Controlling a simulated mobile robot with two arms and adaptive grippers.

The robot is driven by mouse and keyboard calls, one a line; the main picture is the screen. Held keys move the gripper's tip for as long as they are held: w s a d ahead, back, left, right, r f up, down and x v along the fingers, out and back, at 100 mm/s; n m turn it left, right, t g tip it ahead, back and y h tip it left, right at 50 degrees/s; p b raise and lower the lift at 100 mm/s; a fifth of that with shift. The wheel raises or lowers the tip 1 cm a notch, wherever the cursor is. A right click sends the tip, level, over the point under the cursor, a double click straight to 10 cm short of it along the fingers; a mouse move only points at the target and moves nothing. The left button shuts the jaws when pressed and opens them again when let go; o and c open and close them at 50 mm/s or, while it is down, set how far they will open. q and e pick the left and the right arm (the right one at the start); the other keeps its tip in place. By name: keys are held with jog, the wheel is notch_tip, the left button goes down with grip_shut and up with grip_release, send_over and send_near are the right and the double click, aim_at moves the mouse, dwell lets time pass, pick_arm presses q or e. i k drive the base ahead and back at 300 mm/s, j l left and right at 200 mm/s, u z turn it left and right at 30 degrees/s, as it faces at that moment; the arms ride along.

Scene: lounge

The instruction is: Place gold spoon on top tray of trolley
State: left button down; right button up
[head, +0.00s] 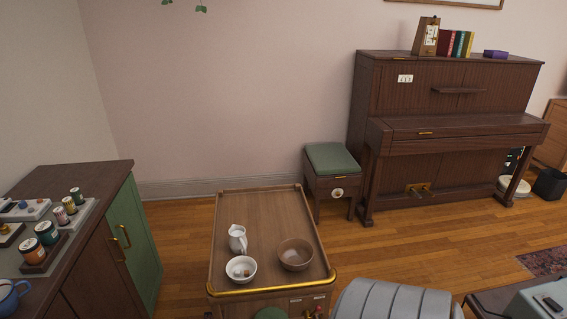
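The trolley (262,204) stands at the bottom centre of the head view, with a wooden top tray that has a raised rim and a gold bar along its near edge. A white jug (237,238), a white bowl (241,268) with small brownish contents, and a brown bowl (295,254) stand on the near half of the tray. The far half is bare. I cannot make out a gold spoon anywhere in this view. Neither of my grippers is in view.
A dark cabinet (75,180) with a green door, jars and a blue cup (10,296) is at left. A green-topped stool (331,160) and a piano (450,130) stand behind right. A grey ribbed thing (390,300) is beside the trolley. Wooden floor lies open between.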

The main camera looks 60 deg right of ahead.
aim_at(288, 222)
jog(key=z, duration=1.55)
jog(key=i+z, duration=0.1)
jog(key=z, duration=0.35)
jog(key=i+z, duration=0.1)
jog(key=z, duration=0.4)
jog(key=i+j+z, duration=0.1)
jog(key=z, duration=0.35)
jog(key=i+j, duration=0.85)
jog(key=j+z, duration=0.05)
jog(key=j, duration=0.05)
